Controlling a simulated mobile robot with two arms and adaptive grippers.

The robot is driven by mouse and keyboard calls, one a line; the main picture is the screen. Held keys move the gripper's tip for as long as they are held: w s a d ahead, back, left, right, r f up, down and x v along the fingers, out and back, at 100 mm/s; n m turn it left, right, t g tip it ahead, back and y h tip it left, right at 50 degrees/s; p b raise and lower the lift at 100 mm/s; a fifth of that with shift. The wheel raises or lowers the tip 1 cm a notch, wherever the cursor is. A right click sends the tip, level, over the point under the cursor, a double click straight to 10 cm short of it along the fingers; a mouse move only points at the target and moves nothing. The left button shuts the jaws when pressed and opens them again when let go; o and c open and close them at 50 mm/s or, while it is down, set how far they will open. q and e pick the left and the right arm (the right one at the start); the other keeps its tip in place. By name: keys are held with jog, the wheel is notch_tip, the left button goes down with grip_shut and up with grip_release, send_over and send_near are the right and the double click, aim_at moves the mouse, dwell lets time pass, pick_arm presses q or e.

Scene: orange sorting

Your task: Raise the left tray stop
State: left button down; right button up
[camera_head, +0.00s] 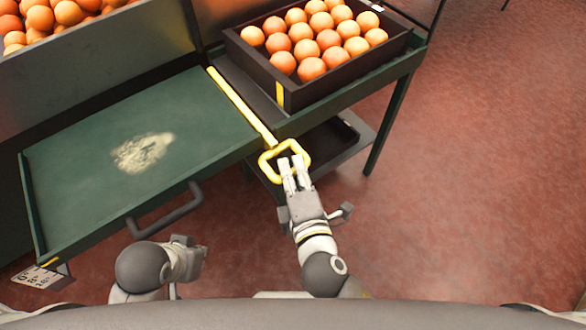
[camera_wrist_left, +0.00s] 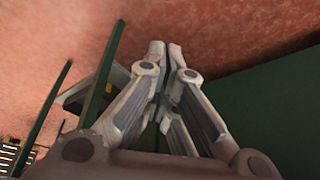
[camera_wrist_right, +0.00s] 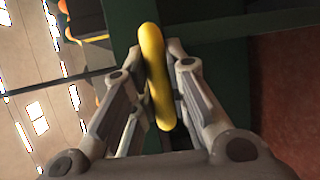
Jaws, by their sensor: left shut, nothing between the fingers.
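A yellow bar (camera_head: 240,104) runs along the right edge of the green tray table (camera_head: 90,193), with a yellow loop handle (camera_head: 265,165) at its front end. I cannot tell for sure whether this is the left tray stop. My right gripper (camera_head: 293,165) is at the loop, with its fingers closed on either side of the yellow handle, as the right wrist view shows (camera_wrist_right: 157,80). My left gripper (camera_head: 200,258) is low in front of the green table. In the left wrist view its fingertips (camera_wrist_left: 165,48) are together and empty.
A dark crate of oranges (camera_head: 279,95) stands right of the yellow bar. More oranges (camera_head: 50,14) lie in a bin at upper left. A dark grey handle (camera_head: 165,217) juts from the table front. A lower shelf (camera_head: 368,130) holds a dark tray. Red floor is clear at right.

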pick_arm(q)
jog(key=shift+r, duration=0.15)
pick_arm(e)
jog(key=shift+r, duration=0.1)
grip_shut()
